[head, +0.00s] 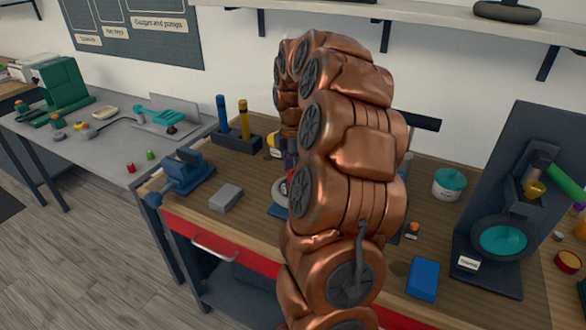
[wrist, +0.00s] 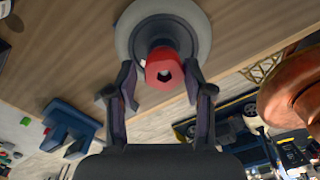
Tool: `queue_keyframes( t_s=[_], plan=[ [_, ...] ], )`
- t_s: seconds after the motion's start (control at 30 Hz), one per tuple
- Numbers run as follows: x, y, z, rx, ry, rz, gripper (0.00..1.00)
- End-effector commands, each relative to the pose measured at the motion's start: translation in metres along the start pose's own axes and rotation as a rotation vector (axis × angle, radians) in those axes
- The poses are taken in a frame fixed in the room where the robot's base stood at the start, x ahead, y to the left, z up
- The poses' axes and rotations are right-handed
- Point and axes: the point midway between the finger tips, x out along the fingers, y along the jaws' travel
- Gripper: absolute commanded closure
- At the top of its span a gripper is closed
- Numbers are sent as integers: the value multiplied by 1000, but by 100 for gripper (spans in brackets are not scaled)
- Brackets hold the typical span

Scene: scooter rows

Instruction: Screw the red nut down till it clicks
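In the wrist view the red nut (wrist: 158,82) shows a dark hole in its end. It sits at the middle of a wheel (wrist: 125,40) with a pale tyre and grey hub. My gripper (wrist: 160,76) is open, one finger on each side of the nut. There is a gap at the left finger; the right fingertip is very close to the nut, and I cannot tell if it touches. In the head view my copper arm hides the nut and most of the wheel (head: 281,188).
On the wooden bench are a blue vise (head: 184,172), a grey block (head: 225,197), a dark holder with blue and yellow tools (head: 236,139), a teal-lidded pot (head: 449,183), a blue box (head: 423,278) and a dark stand (head: 500,262) with a teal bowl. Bare wood shows between them.

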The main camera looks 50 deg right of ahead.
Motion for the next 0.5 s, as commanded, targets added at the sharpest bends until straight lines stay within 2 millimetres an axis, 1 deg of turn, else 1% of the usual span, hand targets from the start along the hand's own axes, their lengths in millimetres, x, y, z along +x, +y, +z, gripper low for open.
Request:
queue_keyframes(
  t_s=[0.03,0.07,0.33,0.5],
  plan=[
    [0,1,0,0,0,3,59],
    [0,1,0,0,0,3,62],
    [0,2,0,-1,-1,7,90],
    [0,3,-1,4,-1,10,91]
  ],
)
